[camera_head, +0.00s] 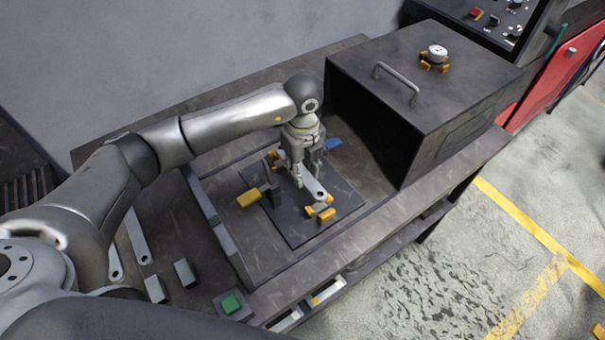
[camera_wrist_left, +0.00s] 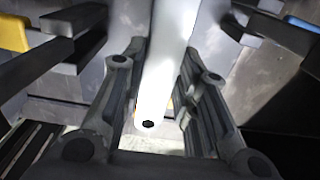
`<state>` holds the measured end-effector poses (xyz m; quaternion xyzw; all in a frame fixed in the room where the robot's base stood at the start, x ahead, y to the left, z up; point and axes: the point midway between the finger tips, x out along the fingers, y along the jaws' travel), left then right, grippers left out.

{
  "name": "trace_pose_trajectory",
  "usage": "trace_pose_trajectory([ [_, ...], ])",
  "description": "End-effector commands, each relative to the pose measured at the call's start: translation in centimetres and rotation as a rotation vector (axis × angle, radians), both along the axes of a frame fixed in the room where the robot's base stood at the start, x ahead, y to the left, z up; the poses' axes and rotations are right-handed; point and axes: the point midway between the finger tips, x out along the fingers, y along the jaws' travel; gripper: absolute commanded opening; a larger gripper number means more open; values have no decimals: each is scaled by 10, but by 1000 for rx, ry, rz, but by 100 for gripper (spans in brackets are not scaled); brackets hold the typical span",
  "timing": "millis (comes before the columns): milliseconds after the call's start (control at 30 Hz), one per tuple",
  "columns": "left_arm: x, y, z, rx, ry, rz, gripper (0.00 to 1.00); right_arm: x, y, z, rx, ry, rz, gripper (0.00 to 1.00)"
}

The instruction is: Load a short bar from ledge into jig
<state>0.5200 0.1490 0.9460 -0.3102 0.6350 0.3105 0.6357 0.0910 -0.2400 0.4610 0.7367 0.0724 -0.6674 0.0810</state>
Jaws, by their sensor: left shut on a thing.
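My left gripper (camera_head: 305,175) is down over the jig (camera_head: 325,222), a dark plate with yellow and blue clamps. It is shut on a short bar (camera_head: 318,194), a pale grey flat strip with a hole near its end. In the left wrist view the bar (camera_wrist_left: 157,85) runs between the two fingers (camera_wrist_left: 155,100), its holed end toward me. The bar's near end is close to a yellow clamp (camera_head: 322,213); I cannot tell whether it rests on the plate. The fingers hide part of the bar. My right gripper is not in view.
Other grey bars (camera_head: 138,236) and small grey blocks (camera_head: 185,273) lie on the bench at left. A green button (camera_head: 231,303) is at the front. A dark open-fronted box (camera_head: 425,80) with a handle stands close to the right of my gripper. A yellow-handled clamp (camera_head: 250,197) is left of it.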

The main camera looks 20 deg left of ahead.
Motion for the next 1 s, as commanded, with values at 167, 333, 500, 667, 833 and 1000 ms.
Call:
trace_pose_trajectory([
  [167,-1,0,-24,-1,4,0,0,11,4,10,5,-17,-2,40],
  [333,0,0,-30,-1,1,-1,0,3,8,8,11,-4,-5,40],
  [500,0,0,-32,-1,1,-1,0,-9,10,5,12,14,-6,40],
  [667,0,0,-37,-1,1,-1,0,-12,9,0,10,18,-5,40],
  [833,-1,0,-39,0,1,-1,35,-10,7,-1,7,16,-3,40],
  [1000,-1,0,-39,0,1,-1,50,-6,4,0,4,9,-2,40],
])
